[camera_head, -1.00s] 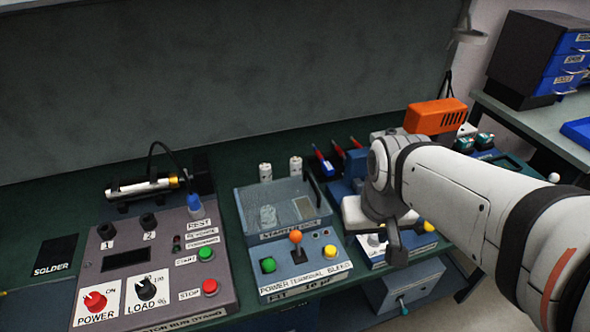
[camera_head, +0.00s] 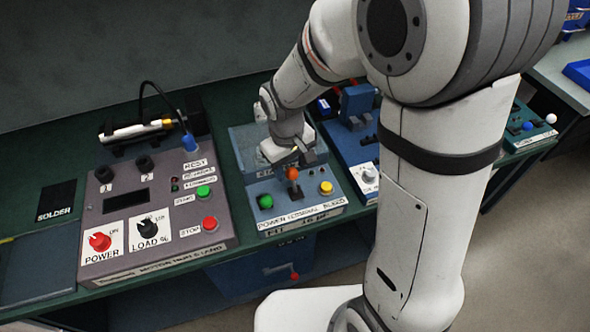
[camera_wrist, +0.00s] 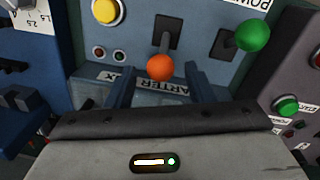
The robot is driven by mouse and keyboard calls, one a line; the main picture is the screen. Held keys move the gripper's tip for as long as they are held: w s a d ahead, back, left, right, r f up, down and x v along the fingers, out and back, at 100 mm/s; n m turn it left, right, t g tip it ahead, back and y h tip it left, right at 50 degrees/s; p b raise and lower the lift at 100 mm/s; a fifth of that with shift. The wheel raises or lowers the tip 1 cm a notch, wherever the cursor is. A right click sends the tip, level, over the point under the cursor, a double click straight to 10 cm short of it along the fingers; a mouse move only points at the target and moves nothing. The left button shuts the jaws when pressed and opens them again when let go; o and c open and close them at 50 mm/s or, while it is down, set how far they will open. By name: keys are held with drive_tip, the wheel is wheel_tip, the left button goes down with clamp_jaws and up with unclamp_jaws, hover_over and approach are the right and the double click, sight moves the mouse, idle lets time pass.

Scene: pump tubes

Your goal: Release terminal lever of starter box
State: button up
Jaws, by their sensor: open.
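The starter box (camera_head: 317,211) is a blue-grey box on the green bench. My gripper (camera_head: 294,158) is over the rear part of the box, just behind the ball. In the wrist view the open fingers (camera_wrist: 160,78) point toward the panel. The orange ball (camera_wrist: 160,67) lies between the fingertips or just ahead of them; the depth is unclear. My wrist hides much of the box's rear compartment.
The grey motor run stand (camera_head: 158,215) is left of the starter box, with knobs and red and green buttons. A blue device (camera_head: 362,120) stands to the right, partly behind my arm. A black solder mat (camera_head: 56,200) lies at the far left.

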sight(292, 169)
drive_tip(key=shift+d+f, duration=0.15)
drive_tip(key=shift+f, duration=1.35)
drive_tip(key=shift+c, duration=0.4)
